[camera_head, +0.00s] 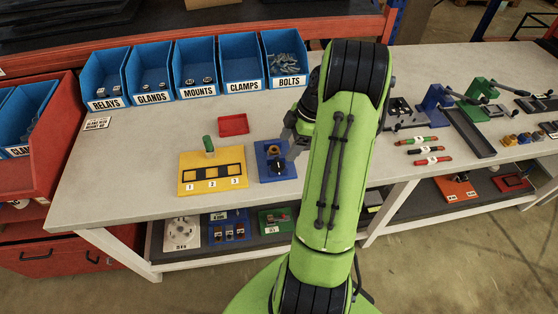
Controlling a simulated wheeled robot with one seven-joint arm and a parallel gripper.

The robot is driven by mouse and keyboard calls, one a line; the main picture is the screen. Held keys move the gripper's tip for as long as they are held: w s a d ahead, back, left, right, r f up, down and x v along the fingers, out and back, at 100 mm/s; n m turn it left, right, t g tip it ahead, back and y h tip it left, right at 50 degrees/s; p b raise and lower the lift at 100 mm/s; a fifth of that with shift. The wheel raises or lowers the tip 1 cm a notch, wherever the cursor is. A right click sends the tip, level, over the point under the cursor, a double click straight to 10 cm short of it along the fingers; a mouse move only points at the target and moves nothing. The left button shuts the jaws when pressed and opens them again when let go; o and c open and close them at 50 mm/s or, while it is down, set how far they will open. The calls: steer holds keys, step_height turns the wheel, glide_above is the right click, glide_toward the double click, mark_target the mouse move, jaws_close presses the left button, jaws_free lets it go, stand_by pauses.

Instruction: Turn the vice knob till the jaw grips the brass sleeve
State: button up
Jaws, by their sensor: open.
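A small blue fixture plate (264,177), which appears to be the vice, lies on the bench next to the yellow board. A dark upright knob (278,166) stands on it. A small yellowish piece, possibly the brass sleeve (273,150), shows behind the knob. It is too small to tell whether the jaw touches it. My gripper (291,152) is at the right side of the blue plate, close to the knob, and is open. My green arm hides the bench just right of it, and the fingertips are hard to make out.
A yellow board (188,174) with numbered slots and a green peg (208,144) is left of the plate. A red tray (233,124) lies behind. Blue bins (241,85) line the back. Red and green cylinders (432,161) and a blue-green clamp rig are at right.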

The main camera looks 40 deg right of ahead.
mark_target(278, 162)
steer(key=x, duration=0.7)
steer(key=shift+f+b, duration=0.1)
steer(key=shift+b, duration=0.3)
steer(key=shift+c, duration=0.3)
steer(key=c, duration=1)
